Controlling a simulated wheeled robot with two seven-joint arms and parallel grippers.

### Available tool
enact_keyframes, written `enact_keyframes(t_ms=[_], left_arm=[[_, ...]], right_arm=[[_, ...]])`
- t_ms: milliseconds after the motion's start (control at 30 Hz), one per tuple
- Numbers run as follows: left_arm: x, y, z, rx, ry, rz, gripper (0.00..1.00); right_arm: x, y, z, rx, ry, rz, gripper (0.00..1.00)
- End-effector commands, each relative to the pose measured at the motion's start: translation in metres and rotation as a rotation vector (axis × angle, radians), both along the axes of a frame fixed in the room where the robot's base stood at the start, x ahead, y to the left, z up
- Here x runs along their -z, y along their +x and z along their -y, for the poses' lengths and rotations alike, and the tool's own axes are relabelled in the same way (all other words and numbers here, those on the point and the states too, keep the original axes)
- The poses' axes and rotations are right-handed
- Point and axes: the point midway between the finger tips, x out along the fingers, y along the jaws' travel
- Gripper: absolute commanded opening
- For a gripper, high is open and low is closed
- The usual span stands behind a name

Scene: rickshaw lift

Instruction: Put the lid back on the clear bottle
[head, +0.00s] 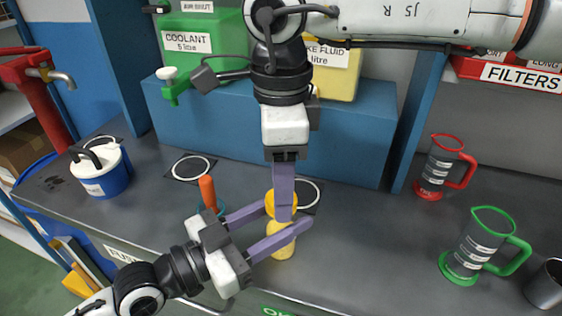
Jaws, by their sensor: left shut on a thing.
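The clear bottle (283,250), with pale yellow contents, stands near the front edge of the bench. My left gripper (284,226) comes in from the lower left and is shut on the bottle, one finger on each side. My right gripper (283,218) points straight down from above, its fingers seen edge-on. The orange-yellow lid (270,203) shows behind its fingertips, just over the bottle's top. The fingers hide the middle of the lid and the bottle's mouth. I cannot tell whether the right fingers grip the lid or whether lid and bottle touch.
A blue and white pot (103,172) stands at left. An orange handle (207,190) rises behind my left gripper. A red jug (439,165), a green jug (482,248) and a metal cup (546,283) stand at right. A blue riser (340,135) carries containers behind.

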Motion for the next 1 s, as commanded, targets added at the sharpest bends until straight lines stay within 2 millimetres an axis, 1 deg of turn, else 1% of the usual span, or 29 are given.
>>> enact_keyframes(t_ms=[33,133,400,433,467,500,667,700,867,967,1000], left_arm=[[0.0007,-0.0001,0.0001,0.0,0.001,-0.002,0.0],[0.0007,-0.0001,0.0001,0.0,0.001,-0.001,0.0],[0.0007,0.0,0.0,0.0,0.002,-0.001,0.0],[0.0007,0.0,0.0,0.0,0.002,-0.001,0.0],[0.0007,0.0,0.0,0.0,0.002,-0.001,0.0],[0.0007,0.0,0.0,0.0,0.001,-0.001,0.0],[0.0007,0.0,0.0,0.0,0.001,-0.001,0.0],[0.0007,0.0,0.0,0.0,0.001,-0.001,0.0],[0.0006,-0.0001,0.0001,0.0,0.001,-0.001,0.0],[0.0006,-0.0001,0.0001,0.0,0.001,-0.001,0.0],[0.0006,-0.0001,0.0001,0.0,0.001,-0.001,0.0]], right_arm=[[0.0044,-0.0001,0.0003,0.0,-0.001,-0.001,0.53],[0.0089,-0.0001,0.0002,0.0,-0.001,0.0,0.53],[0.0102,-0.0001,0.0,0.0,0.0,0.0,0.53],[0.0101,-0.0001,0.0001,0.0,0.0,0.0,0.51],[0.0101,-0.0001,0.0001,0.0,0.0,0.0,0.46],[0.0101,-0.0001,0.0001,0.0,0.0,0.0,0.39],[0.0099,0.0,0.0001,0.0,0.0,0.0,0.12],[0.0099,0.0,0.0001,0.0,0.0,0.0,0.1],[0.0098,0.0,0.0001,0.038,0.0,0.0,0.1],[0.01,0.0,0.0003,0.168,0.0,0.0,0.1],[0.0101,-0.0001,0.0004,0.237,0.0,0.0,0.1]])
